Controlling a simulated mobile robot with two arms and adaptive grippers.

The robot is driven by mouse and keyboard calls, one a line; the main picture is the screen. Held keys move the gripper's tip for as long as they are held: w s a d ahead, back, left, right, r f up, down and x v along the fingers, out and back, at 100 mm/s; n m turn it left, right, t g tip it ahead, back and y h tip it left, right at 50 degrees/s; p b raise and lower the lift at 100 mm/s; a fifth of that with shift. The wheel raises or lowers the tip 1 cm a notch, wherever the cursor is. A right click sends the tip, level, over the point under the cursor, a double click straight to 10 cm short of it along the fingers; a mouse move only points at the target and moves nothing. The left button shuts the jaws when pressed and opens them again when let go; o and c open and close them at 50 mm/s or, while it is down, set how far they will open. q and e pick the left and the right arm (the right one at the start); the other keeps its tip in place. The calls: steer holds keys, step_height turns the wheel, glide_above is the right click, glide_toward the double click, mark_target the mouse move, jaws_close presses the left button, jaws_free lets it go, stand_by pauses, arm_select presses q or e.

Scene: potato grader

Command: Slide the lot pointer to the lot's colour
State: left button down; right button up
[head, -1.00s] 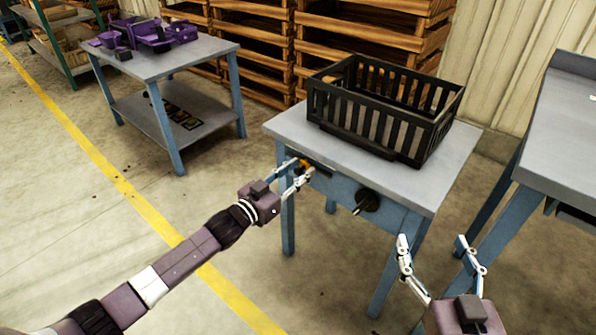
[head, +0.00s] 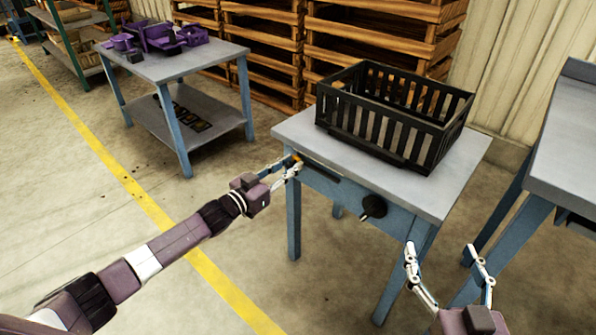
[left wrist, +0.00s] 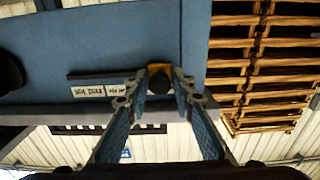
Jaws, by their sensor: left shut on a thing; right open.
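The lot pointer (head: 297,157) is a small orange piece at the left end of a dark strip on the blue front of the grey table. My left gripper (head: 291,168) is shut on it. In the left wrist view the orange pointer (left wrist: 158,71) sits between the two fingertips (left wrist: 155,92). The lot's colour is not clear; a black slatted crate (head: 335,122) stands on the table.
A round black knob (head: 373,206) sticks out of the table front, right of the strip. Another grey bench (head: 565,150) stands at the right. A table with purple parts (head: 165,65) stands back left. Wooden pallets (head: 265,50) are stacked behind. The floor in front is clear.

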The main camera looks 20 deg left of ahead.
arm_select(q)
steer(key=shift+w+a+r, duration=0.1)
steer(key=shift+a, duration=0.15)
steer(key=c, duration=1.9)
jaws_free()
steer(key=shift+o, duration=0.4)
steer(key=v, duration=1.2)
